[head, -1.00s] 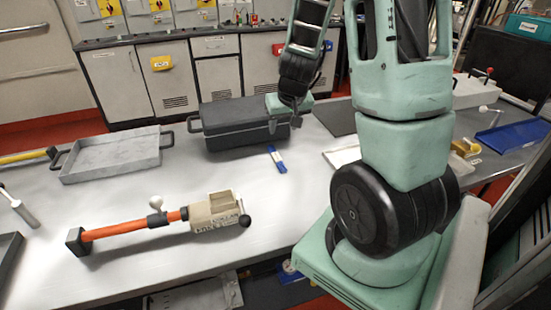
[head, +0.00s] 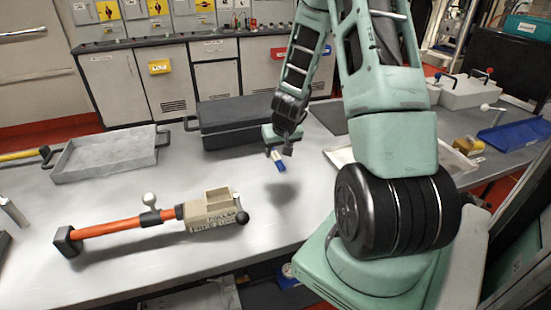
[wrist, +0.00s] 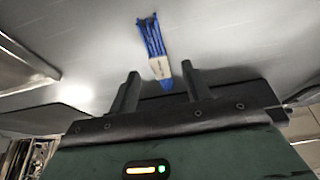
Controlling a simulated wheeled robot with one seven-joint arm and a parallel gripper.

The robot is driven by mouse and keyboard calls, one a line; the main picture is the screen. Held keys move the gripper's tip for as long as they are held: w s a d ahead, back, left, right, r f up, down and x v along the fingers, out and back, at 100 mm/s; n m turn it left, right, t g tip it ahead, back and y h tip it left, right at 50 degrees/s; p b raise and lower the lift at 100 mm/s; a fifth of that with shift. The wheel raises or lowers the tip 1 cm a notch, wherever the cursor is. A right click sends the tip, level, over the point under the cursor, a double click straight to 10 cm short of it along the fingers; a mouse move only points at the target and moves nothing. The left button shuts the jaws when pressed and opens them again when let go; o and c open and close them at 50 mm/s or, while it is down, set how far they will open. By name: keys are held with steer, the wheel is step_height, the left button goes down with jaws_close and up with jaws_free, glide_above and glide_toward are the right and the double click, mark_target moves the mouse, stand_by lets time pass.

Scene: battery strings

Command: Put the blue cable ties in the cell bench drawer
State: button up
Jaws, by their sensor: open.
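The blue cable ties (head: 279,163) are a small bundle with a pale band, lying on the grey bench top (head: 130,205) right of its middle. In the wrist view the bundle (wrist: 153,42) lies just beyond the fingertips, lined up near the gap between them. My gripper (head: 279,151) is over the bench, close to the ties and partly in front of them in the head view. In the wrist view my gripper (wrist: 160,80) has its two fingers apart with nothing held between them. I cannot tell which drawer is the cell bench drawer.
A black lidded case (head: 228,127) stands behind the ties, with a grey tray (head: 105,160) to its left. An orange-handled tool (head: 130,226) lies at the front left. A white tray (head: 338,156) is to the right. Cabinets (head: 118,88) with drawers line the back wall.

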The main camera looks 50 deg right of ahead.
mark_target(277, 157)
steer(key=shift+x, duration=1.55)
jaws_close()
steer(key=shift+r, duration=0.1)
